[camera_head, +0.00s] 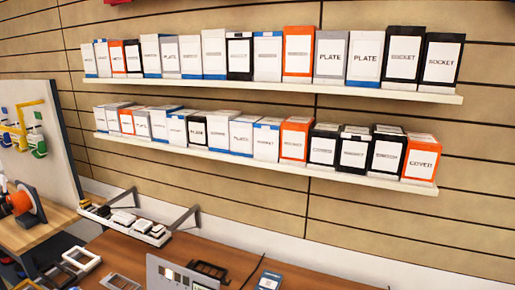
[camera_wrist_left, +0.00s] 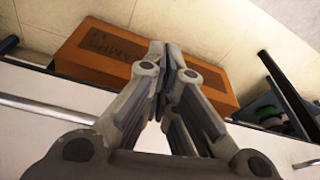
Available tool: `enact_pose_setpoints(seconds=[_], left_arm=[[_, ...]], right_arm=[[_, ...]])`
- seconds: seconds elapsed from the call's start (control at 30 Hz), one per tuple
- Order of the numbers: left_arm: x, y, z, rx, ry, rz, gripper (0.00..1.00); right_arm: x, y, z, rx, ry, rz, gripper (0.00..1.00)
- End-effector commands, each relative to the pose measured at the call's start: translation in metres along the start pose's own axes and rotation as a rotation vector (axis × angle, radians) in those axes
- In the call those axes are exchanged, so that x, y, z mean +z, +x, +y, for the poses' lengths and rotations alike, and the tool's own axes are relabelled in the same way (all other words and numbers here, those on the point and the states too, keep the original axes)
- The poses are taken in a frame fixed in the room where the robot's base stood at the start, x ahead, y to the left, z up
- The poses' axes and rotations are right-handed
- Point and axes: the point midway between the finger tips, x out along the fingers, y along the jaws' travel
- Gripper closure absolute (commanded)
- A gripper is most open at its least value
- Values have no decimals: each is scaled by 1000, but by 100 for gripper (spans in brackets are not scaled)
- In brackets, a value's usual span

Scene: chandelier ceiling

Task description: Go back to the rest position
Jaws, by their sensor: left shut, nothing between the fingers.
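My left gripper (camera_wrist_left: 163,60) shows in the left wrist view, with its two fingers together and nothing between them. Behind its fingertips is an orange-brown box (camera_wrist_left: 100,45) with dark lettering too blurred to read. I cannot tell whether the fingertips touch the box. Neither gripper shows in the head view, and my right gripper is in no frame.
In the head view, two wall shelves (camera_head: 270,86) hold rows of labelled boxes. Below are a wooden table (camera_head: 225,255) with frames and a panel (camera_head: 180,273), a small rack (camera_head: 125,222) of parts, and a pegboard (camera_head: 55,140) at left. The left wrist view shows a dark rod (camera_wrist_left: 285,90) at right.

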Motion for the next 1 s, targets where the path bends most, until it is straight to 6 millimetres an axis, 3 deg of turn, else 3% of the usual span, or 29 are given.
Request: enact_pose_setpoints(seconds=[0.03, 0.2, 0.5, 0.73, 1.0], left_arm=[[13, 21, 1, 1, 2, -15, 100], [56, 75, 4, 5, 8, -43, 100], [147, 143, 7, 9, 19, -91, 100], [205, 165, 7, 11, 26, -116, 100], [224, 169, 7, 11, 29, -123, 100]], right_arm=[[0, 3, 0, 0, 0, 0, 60], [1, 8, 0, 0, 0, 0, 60], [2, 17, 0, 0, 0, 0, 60], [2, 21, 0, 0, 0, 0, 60], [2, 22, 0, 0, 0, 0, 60]])
